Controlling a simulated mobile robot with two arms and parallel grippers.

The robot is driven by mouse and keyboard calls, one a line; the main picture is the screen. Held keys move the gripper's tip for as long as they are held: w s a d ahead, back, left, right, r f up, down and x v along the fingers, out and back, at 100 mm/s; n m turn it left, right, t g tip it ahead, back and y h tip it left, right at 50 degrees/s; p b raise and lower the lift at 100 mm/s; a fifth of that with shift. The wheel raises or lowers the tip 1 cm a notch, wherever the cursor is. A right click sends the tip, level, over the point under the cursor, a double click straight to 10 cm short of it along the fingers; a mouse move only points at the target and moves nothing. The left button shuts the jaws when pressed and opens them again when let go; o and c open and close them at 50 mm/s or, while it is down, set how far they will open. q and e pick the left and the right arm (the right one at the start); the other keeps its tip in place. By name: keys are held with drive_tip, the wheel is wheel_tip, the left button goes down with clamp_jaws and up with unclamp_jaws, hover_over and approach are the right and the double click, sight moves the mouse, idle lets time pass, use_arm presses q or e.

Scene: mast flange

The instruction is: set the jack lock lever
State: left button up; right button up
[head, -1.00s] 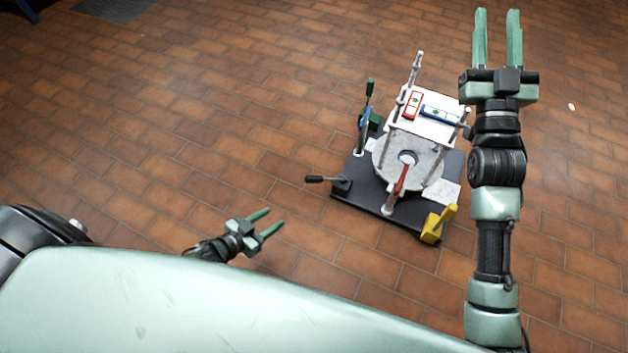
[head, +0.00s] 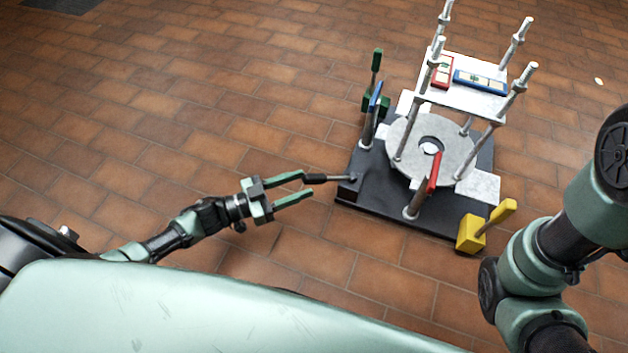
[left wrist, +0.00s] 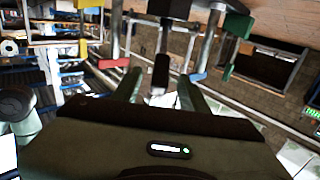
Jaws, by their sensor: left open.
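A lever with a black grip (head: 315,179) sticks out to the left from the dark base plate (head: 440,222). I cannot tell by any label which lever is the jack lock lever. My left gripper (head: 307,184) is open, with its fingers pointing right at the black grip's outer end. In the left wrist view, the black grip (left wrist: 160,72) shows between the two open fingers (left wrist: 162,88), with no clear contact. Other levers have a green handle (head: 376,60), a blue handle (head: 376,95) and a red handle (head: 434,172). My right gripper is out of view.
A grey ring flange (head: 400,130) sits on the base, with a white plate (head: 460,97) and upright posts above it. A yellow block with a lever (head: 470,234) stands at the front right corner. My right arm fills the lower right. Tiled floor left of the base is clear.

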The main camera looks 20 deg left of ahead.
sight(314, 180)
use_arm(q)
drive_tip(key=b+x, duration=0.1)
drive_tip(key=x, duration=0.2)
drive_tip(key=shift+w+d+f, duration=0.2)
drive_tip(key=shift+w+d, duration=0.1)
drive_tip(key=shift+w+d+r+b, duration=0.15)
drive_tip(key=shift+w+d+b, duration=0.15)
drive_tip(key=shift+b, duration=0.05)
clamp_jaws()
idle(0.9)
